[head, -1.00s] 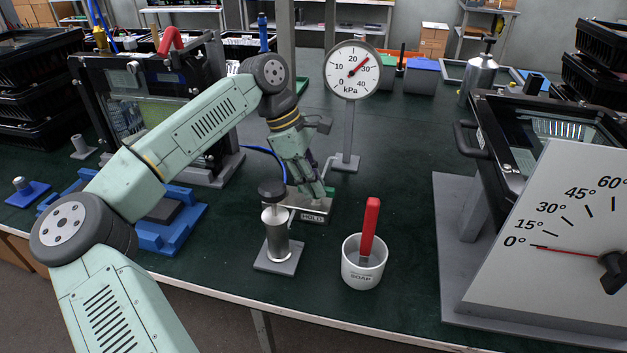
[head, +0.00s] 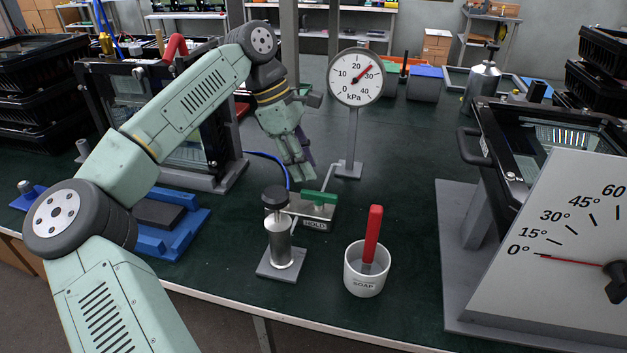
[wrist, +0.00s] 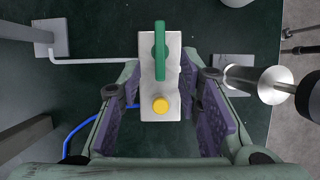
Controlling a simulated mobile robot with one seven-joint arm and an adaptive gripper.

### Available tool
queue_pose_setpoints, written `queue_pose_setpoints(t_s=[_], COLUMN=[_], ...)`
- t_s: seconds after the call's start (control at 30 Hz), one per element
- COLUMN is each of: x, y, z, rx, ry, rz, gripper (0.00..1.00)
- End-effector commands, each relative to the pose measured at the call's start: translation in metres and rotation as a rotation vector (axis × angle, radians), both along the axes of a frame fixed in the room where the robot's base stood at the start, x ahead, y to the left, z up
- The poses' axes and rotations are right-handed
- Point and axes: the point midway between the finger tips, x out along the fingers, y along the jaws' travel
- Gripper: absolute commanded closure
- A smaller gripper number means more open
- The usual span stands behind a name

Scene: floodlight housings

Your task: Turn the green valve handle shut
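The green valve handle (head: 319,198) sits on top of a small pale metal block marked HOLD (head: 316,224). In the wrist view the green handle (wrist: 160,50) lies lengthwise along the block (wrist: 147,75), near its far end. A yellow round button (wrist: 160,106) is on the block's near end. My gripper (head: 301,172) is above and slightly behind the block, apart from the handle. In the wrist view my gripper (wrist: 160,135) is open and empty, its purple-padded fingers on either side of the block's near end.
A gauge in kPa (head: 355,77) stands behind, its needle between 20 and 30. A hand pump (head: 279,240) stands left of a SOAP cup (head: 366,270) with a red-handled tool. A thin pipe (wrist: 95,61) and blue hose (wrist: 85,128) run beside the block. An angle dial (head: 560,250) is at right.

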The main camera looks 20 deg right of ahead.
Motion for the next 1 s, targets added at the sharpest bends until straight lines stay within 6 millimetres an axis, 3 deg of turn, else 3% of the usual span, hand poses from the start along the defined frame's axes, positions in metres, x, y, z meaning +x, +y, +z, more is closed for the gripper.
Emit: queue_pose_setpoints(t_s=[0.1,0.3,0.73,0.87,0.97,1.0], x=[0.006,0.011,0.011,-0.001,-0.025,-0.038], y=[0.007,0.015,0.015,-0.012,-0.047,-0.058], z=[0.023,0.045,0.05,0.062,0.098,0.122], rx=[0.0,-0.001,-0.008,-0.156,-0.415,-0.541], ry=[-0.002,-0.001,0.001,0.009,0.045,0.072], rz=[0.001,0.0,-0.002,0.004,0.029,0.045], gripper=[0.68,0.68,0.68,0.68,0.68,0.68])
